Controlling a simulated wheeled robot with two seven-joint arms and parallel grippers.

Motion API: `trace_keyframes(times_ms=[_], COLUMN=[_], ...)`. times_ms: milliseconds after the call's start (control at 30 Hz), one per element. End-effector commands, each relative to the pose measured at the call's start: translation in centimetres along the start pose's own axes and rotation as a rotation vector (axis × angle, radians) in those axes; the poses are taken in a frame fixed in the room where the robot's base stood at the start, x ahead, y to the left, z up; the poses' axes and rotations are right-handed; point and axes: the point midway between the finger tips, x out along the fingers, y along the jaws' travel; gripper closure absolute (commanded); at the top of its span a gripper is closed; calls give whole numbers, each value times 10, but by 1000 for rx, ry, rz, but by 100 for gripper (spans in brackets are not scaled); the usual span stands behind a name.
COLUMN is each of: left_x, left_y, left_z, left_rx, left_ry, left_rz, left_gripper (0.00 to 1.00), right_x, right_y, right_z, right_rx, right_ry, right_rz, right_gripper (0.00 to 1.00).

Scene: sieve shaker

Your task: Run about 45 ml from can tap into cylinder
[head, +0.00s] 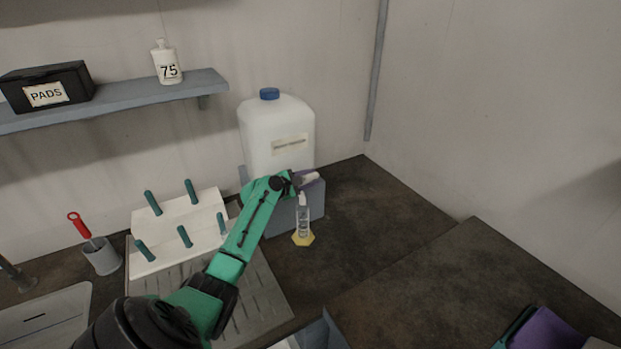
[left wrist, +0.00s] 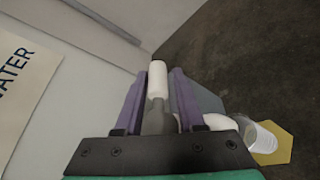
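The white can (head: 276,125) with a blue cap stands against the back wall on a grey-blue stand (head: 317,203). The clear cylinder (head: 303,218) stands upright on a yellow hexagonal base, in front of the stand and below the tap; its liquid level is too small to read. In the left wrist view the cylinder (left wrist: 262,136) is at lower right. My left gripper (head: 304,183) is at the can's tap. Its purple fingers lie either side of the tap's white-and-grey handle (left wrist: 157,80); whether they press on it is unclear. My right gripper (head: 545,328) is partly cut off at lower right.
A white rack (head: 178,232) with green pegs stands left of my left arm, behind a slotted metal drain tray (head: 262,300). A grey cup (head: 102,257) holds a red-handled brush. A shelf (head: 150,100) carries a black PADS box and a bottle marked 75. The dark counter right of the cylinder is clear.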

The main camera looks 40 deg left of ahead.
Motion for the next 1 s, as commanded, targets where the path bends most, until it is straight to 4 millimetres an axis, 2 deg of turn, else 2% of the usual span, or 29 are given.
trace_keyframes(times_ms=[167,267,467,800,1000], left_x=[-3,-11,-44,-114,-142], left_y=[1,0,0,-2,-1], left_z=[1,0,-1,-2,-2], left_rx=[1,0,1,1,-1], left_ry=[-1,-2,-2,1,0], left_rz=[2,1,2,0,0], left_gripper=[62,62,62,62,62], right_x=[0,-1,1,12,17], right_y=[3,5,6,6,5], right_z=[0,0,0,1,1], right_rx=[1,2,2,1,1], right_ry=[0,0,0,0,0], right_rz=[4,7,8,8,7], right_gripper=[50,50,50,50,50])
